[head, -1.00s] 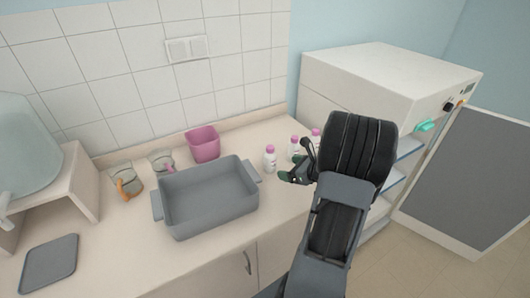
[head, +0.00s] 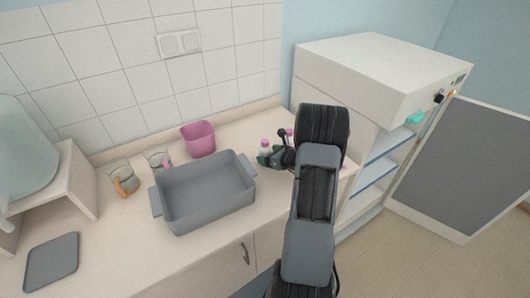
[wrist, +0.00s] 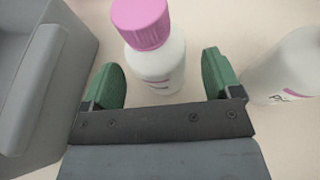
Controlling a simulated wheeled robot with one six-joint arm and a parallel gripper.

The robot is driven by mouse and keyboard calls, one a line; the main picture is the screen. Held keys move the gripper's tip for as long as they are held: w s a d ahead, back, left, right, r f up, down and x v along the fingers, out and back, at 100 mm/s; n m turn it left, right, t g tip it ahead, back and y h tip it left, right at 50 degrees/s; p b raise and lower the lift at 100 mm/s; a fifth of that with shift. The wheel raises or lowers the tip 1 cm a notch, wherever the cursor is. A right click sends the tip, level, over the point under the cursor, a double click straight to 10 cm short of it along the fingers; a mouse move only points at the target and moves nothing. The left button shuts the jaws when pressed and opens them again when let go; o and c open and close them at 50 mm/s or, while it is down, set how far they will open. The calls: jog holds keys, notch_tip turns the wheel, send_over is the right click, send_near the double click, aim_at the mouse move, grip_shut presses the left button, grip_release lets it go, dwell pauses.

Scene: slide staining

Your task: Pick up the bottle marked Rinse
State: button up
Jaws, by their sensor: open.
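A white bottle with a pink cap (wrist: 155,60) stands upright between the two green fingertips of my gripper (wrist: 165,78) in the wrist view. The fingers are open, with a gap on each side of the bottle. Its label is mostly hidden, so I cannot read its name. A second white bottle (wrist: 288,68) stands to the right, outside the fingers, its label only partly visible. In the head view my gripper (head: 272,158) is at the bottles on the counter, and one bottle (head: 265,148) shows behind it. Another pink cap (head: 290,132) shows just right of it, and my arm hides the rest.
A grey basin (head: 205,205) stands just left of the bottles. A pink cup (head: 198,138) and two glass beakers (head: 122,176) are behind and left of it. A white cabinet (head: 385,65) with open shelves stands at the right.

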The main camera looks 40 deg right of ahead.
jog(key=shift+x, duration=1.25)
jog(key=shift+s, duration=0.1)
jog(key=c, duration=1.1)
